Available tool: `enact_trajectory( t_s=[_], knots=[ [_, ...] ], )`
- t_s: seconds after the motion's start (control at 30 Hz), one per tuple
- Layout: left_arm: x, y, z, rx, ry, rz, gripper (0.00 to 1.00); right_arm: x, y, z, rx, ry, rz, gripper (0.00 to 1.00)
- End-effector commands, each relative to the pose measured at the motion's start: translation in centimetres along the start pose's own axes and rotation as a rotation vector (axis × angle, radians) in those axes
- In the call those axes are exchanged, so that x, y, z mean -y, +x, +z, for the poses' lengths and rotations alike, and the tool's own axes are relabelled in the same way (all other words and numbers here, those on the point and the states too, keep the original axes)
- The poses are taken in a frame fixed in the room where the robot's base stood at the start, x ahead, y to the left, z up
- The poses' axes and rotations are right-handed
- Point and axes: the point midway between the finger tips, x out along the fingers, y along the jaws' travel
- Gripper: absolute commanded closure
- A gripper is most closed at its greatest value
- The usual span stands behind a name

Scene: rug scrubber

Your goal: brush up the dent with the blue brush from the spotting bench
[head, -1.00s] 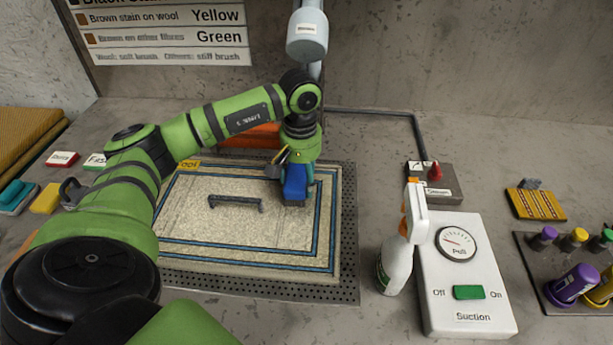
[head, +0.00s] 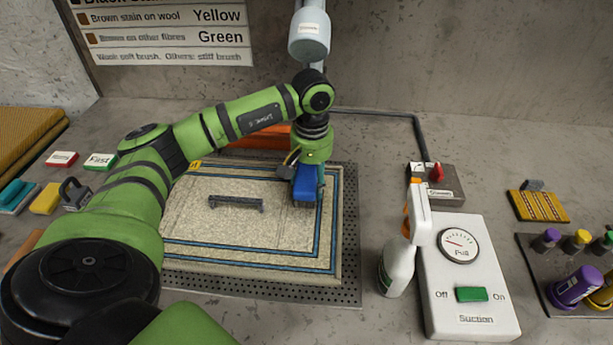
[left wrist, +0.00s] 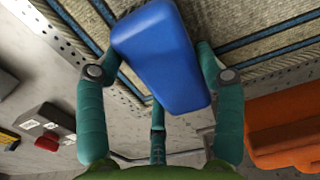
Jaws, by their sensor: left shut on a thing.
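The blue brush (head: 305,184) is held in my left gripper (head: 307,170) at the right part of the rug, near its blue border stripes. In the left wrist view the blue brush (left wrist: 162,55) sits between the teal fingers of my left gripper (left wrist: 160,75). The rug (head: 200,228) is beige with a blue striped border and lies on a perforated plate. I cannot tell whether the bristles touch the rug. No dent can be made out on the rug. My right gripper is not in view.
A dark grey bar-shaped handle (head: 236,203) is on the rug's middle. A spray bottle (head: 398,262) and a white suction box (head: 466,275) stand right of the rug. An orange object (head: 258,137) lies behind it. A grey cylinder (head: 309,35) hangs above.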

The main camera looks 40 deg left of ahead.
Motion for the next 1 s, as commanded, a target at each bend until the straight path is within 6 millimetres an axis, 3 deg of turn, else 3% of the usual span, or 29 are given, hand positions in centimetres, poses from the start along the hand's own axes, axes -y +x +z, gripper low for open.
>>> enact_trajectory(
  t_s=[0.7, 1.0],
  knots=[
    [-2.7, 0.0, 0.1, 0.001, 0.002, 0.002, 0.60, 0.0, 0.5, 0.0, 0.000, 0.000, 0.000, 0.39],
    [-1.9, 0.1, 0.0, 0.001, -0.001, 0.000, 0.60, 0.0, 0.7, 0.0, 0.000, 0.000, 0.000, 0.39]
  ],
)
